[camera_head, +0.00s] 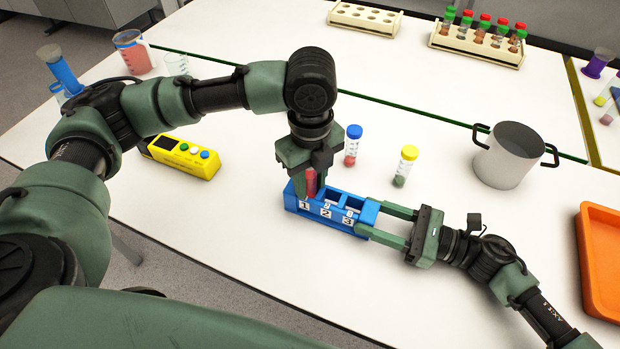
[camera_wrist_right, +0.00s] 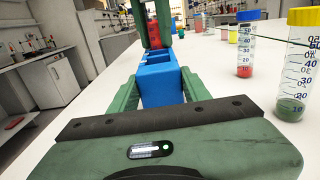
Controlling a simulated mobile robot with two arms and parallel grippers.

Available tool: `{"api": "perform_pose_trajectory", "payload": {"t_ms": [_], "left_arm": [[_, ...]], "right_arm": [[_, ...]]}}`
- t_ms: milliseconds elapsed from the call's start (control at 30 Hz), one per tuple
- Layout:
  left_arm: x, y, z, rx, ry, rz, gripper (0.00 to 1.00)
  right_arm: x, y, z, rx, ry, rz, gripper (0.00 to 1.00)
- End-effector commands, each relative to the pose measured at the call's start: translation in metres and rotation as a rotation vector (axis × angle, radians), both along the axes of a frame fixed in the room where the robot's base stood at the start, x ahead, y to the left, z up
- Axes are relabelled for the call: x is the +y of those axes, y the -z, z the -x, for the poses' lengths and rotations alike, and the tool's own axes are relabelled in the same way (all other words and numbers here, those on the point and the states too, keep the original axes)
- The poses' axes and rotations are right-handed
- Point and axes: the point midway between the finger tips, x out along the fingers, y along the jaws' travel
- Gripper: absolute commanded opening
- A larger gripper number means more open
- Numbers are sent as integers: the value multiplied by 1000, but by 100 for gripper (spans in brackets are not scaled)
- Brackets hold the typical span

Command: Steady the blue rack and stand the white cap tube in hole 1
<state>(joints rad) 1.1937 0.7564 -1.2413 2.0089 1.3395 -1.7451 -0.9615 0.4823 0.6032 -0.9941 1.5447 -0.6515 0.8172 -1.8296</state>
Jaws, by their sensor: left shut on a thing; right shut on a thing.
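The blue rack (camera_head: 362,231) stands on the white table, its holes labelled 1, 2 and 3. My right gripper (camera_head: 374,220) is shut on its right end, beside hole 3; the wrist view shows a finger on each side of the rack (camera_wrist_right: 158,84). My left gripper (camera_head: 310,178) points down over hole 1, shut on a tube with red contents (camera_head: 311,183). The tube is upright, its lower end at hole 1; how deep it sits is hidden. Its cap is hidden by the gripper, so its colour does not show.
A blue-capped tube (camera_head: 352,146) and a yellow-capped tube (camera_head: 405,167) stand behind the rack. A grey pot (camera_head: 505,158) and an orange tray (camera_head: 588,262) are to the right. A yellow device (camera_head: 184,158) lies left. The table in front of the rack is clear.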

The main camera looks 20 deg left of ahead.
Motion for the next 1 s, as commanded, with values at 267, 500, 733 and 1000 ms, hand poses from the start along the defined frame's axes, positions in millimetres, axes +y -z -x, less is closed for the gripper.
{"api": "perform_pose_trajectory", "payload": {"t_ms": [267,500,733,1000], "left_arm": [[0,-10,0,3,1,-2,0],[0,-19,1,3,2,-2,0],[0,-22,1,2,2,-1,0],[0,-22,0,2,2,-1,0]], "right_arm": [[1,-1,0,-1,-3,-3,0],[0,-1,0,-1,-2,-3,0],[0,-1,0,-1,-2,-2,0],[0,-1,0,-1,-2,-2,0]]}}
